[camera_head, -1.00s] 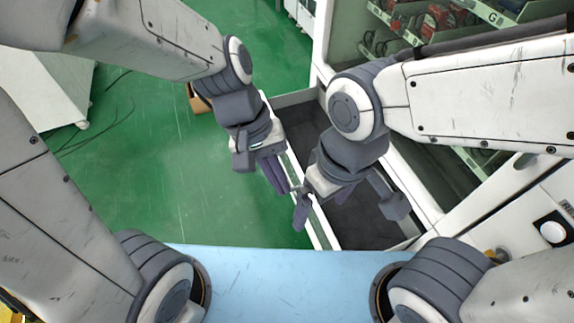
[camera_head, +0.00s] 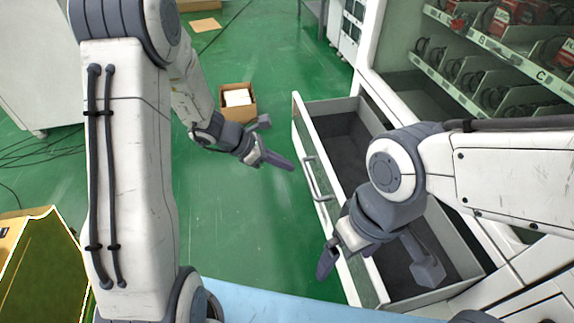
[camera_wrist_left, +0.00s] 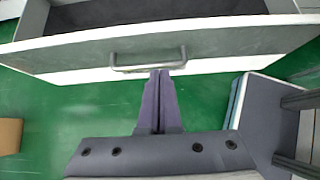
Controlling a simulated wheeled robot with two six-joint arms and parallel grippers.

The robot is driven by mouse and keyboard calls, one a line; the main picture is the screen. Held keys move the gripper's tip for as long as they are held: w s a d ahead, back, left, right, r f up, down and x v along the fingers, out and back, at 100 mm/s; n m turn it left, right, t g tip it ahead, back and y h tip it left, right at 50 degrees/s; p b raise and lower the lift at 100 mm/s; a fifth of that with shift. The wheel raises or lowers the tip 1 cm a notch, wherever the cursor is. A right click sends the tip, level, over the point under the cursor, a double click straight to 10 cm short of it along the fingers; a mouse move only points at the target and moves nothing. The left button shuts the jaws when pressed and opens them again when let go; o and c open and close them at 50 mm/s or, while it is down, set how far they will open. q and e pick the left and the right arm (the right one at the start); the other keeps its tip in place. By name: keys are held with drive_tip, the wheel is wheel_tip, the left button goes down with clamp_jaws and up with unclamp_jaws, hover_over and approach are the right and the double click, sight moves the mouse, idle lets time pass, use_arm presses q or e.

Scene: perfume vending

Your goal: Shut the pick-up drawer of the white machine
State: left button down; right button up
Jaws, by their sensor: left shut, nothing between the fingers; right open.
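The white machine (camera_head: 373,45) stands at the right in the head view. Its pick-up drawer (camera_head: 305,125) is pulled out, with a dark, empty-looking inside and a grey bar handle (camera_head: 318,180) on its front. My left gripper (camera_head: 288,165) is shut and empty, outside the drawer, just left of the handle with a small gap. In the left wrist view the shut fingers (camera_wrist_left: 160,74) point at the drawer front (camera_wrist_left: 85,58), their tips by the handle (camera_wrist_left: 150,66). My right gripper (camera_head: 380,275) is open above the near part of the drawer, its fingers on either side of the front panel.
A cardboard box (camera_head: 238,103) with white contents stands on the green floor beyond my left gripper. Shelves of goods (camera_head: 500,60) fill the machine above the drawer. A light blue surface (camera_head: 270,303) lies at the bottom.

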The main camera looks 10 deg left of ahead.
sight(326, 175)
use_arm(q)
drive_tip(key=x, duration=0.3)
drive_tip(key=d+r+x, duration=0.1)
drive_tip(key=x, duration=0.2)
drive_tip(key=b+x, duration=0.1)
drive_tip(key=x, duration=0.2)
drive_tip(key=shift+w+d+r, duration=0.15)
drive_tip(key=shift+w+r, duration=0.15)
drive_tip(key=shift+r, duration=0.05)
drive_tip(key=shift+w+d, duration=0.2)
drive_tip(key=shift+d, duration=0.25)
